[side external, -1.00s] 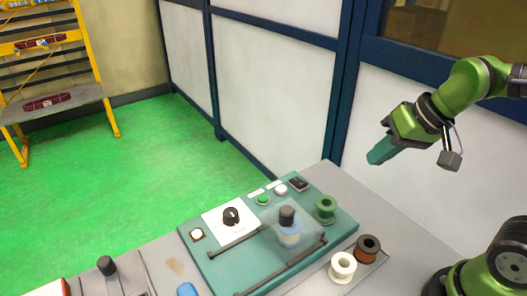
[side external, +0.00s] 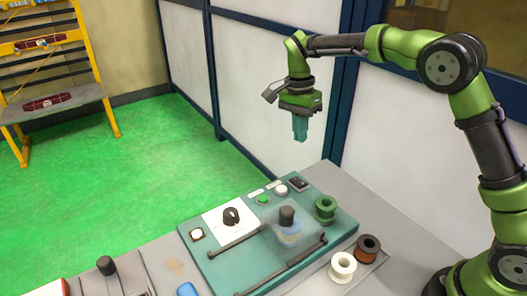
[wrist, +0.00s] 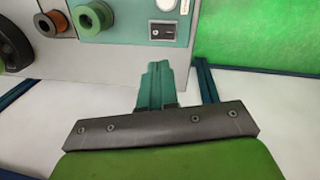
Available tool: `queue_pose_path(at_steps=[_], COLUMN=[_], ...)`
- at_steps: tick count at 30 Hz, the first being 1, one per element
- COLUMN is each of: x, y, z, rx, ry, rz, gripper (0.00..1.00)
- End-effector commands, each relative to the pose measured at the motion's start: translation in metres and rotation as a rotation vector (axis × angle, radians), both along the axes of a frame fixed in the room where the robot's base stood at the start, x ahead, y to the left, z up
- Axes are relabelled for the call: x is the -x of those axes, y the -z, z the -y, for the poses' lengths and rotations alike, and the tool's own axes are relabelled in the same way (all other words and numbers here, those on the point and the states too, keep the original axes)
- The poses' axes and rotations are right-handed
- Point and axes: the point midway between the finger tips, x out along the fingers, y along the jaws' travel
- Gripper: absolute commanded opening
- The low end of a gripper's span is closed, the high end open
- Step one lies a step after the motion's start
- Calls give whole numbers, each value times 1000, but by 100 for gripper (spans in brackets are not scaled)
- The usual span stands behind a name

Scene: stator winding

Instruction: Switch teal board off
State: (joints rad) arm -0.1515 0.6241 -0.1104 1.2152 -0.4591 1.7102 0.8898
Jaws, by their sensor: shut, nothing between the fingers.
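The teal board (side external: 215,262) lies on the grey bench in the side view. A black rocker switch (side external: 298,184) sits at its far right corner. It also shows in the wrist view as a black rocker (wrist: 163,31) in a dark frame; I cannot tell its on or off position for certain. Beside it are a white round button (side external: 281,190) and a green button (side external: 263,199). My gripper (side external: 300,139) points down, its teal fingers shut and empty, well above the board's far corner. In the wrist view its fingertips (wrist: 158,67) appear just below the rocker, touching nothing.
A black knob (side external: 231,215) on a white plate and a clear cover with a dark top (side external: 287,215) stand on the board. A green spool (side external: 326,207) is close to the rocker. White (side external: 342,266) and copper (side external: 368,247) spools stand in front. Space above is clear.

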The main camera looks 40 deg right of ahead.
Motion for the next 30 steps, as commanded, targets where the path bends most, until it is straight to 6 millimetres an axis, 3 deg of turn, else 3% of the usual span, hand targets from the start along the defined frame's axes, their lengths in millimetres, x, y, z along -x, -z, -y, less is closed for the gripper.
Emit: queue_pose_path(at_steps=[3,6,19,23,30], x=[-3,2,2,5,12], y=[-17,-16,-13,1,50], z=[-1,-2,-2,-2,-2], rx=[15,19,17,18,17], ry=[138,194,204,203,203], rz=[0,-21,-22,-24,-25], gripper=[0,0,0,0,0])
